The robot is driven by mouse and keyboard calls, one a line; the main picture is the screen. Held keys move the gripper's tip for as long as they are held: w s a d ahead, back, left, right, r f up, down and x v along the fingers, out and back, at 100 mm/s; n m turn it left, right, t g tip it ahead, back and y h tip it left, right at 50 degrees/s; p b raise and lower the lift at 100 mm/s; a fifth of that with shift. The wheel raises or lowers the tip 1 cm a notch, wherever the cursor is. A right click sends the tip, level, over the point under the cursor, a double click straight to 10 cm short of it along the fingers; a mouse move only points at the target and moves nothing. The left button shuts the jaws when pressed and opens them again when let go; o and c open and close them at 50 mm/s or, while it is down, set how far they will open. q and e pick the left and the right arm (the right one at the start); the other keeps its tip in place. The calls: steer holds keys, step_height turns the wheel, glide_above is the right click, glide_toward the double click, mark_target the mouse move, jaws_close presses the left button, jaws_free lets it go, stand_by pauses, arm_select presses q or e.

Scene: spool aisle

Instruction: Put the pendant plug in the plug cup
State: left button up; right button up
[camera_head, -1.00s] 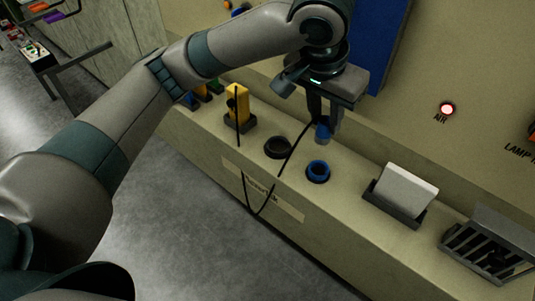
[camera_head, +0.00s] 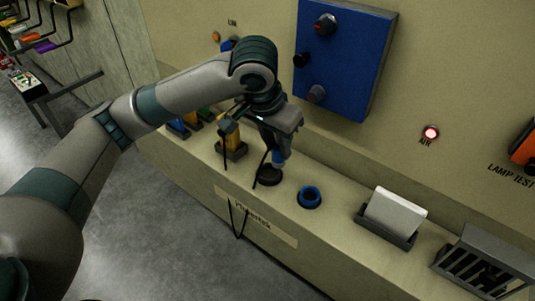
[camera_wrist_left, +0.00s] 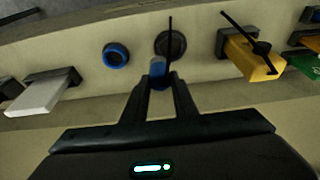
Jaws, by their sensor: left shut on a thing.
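My left gripper (camera_head: 275,150) is shut on the pendant plug (camera_head: 279,157), a small blue and grey cylinder; the plug also shows between the fingertips in the left wrist view (camera_wrist_left: 157,68). The plug is close to the back rim of a round black cup (camera_head: 268,177) on the ledge. I cannot tell how far above the cup it is. A blue-ringed cup (camera_head: 309,197) sits to the right of the black one. Neither cup is labelled in view. A black cord loops in front of the ledge near the yellow pendant (camera_head: 232,146). My right gripper is not in view.
The ledge (camera_head: 335,221) also carries a white block in a dark holder (camera_head: 395,215) and a slotted grey rack (camera_head: 484,262) at the right. A blue panel with knobs (camera_head: 345,55) is on the wall behind. A red AIR lamp (camera_head: 431,132) glows.

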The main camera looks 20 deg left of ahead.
arm_select(q)
steer(key=a+f, duration=0.1)
steer(key=f, duration=0.2)
steer(key=w+a+f+p, duration=0.1)
steer(key=f, duration=0.1)
steer(key=shift+a+f, duration=0.35)
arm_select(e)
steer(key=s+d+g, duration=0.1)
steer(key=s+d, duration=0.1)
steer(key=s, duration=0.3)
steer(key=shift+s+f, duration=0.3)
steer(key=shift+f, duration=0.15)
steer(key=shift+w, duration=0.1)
